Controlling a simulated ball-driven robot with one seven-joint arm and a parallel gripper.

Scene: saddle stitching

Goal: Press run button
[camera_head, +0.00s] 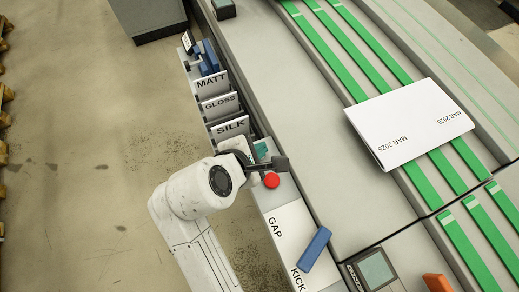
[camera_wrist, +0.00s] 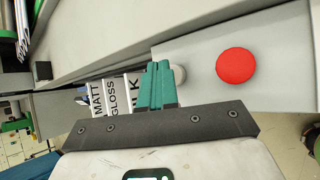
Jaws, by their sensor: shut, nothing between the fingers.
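My gripper (camera_head: 262,149) is over the narrow control strip beside the machine in the head view, its teal fingers together and empty. In the wrist view the closed fingers (camera_wrist: 158,66) point away from the dark gripper bar. A pale rounded thing (camera_wrist: 181,73) shows just beside the fingers, partly hidden by them; I cannot tell whether it is the run button or whether the fingers touch it. A round red button (camera_head: 271,180) sits on the strip just below my gripper in the head view. It also shows, apart from the fingers, in the wrist view (camera_wrist: 236,66).
Panels marked MATT (camera_head: 211,84), GLOSS (camera_head: 220,105) and SILK (camera_head: 230,128) stand beyond my gripper. A GAP/KICK panel (camera_head: 288,228) has a blue lever (camera_head: 315,249). A printed booklet (camera_head: 409,122) lies on green belts. A screen (camera_head: 376,270) and orange piece (camera_head: 437,283) are lower right.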

